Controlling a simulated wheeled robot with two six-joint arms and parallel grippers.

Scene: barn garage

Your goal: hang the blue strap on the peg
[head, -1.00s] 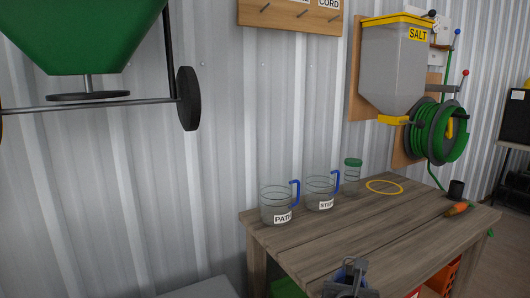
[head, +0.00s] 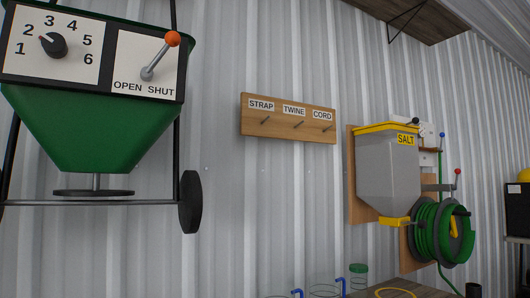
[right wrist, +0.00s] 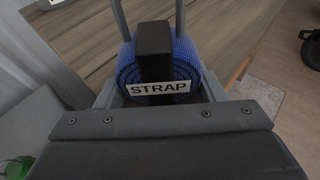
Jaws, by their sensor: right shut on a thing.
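The blue strap (right wrist: 186,68) is a coiled roll with a black band over its middle and a white STRAP label. My right gripper (right wrist: 150,18) is shut on it in the right wrist view, with a finger on each side of the roll. The wooden peg board (head: 285,130) hangs on the wall in the middle of the head view. Its peg under the STRAP label (head: 265,120) is the leftmost and looks bare. The other pegs, under TWINE and CORD, also look bare. My left gripper is in neither view, and the head view does not show my right gripper.
A green spreader hopper (head: 90,125) with a wheel (head: 190,202) stands left of the board. A grey salt bin (head: 388,170) and a green hose reel (head: 428,232) are on the right. The wooden table (head: 420,291) with jars lies below. The wall around the board is clear.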

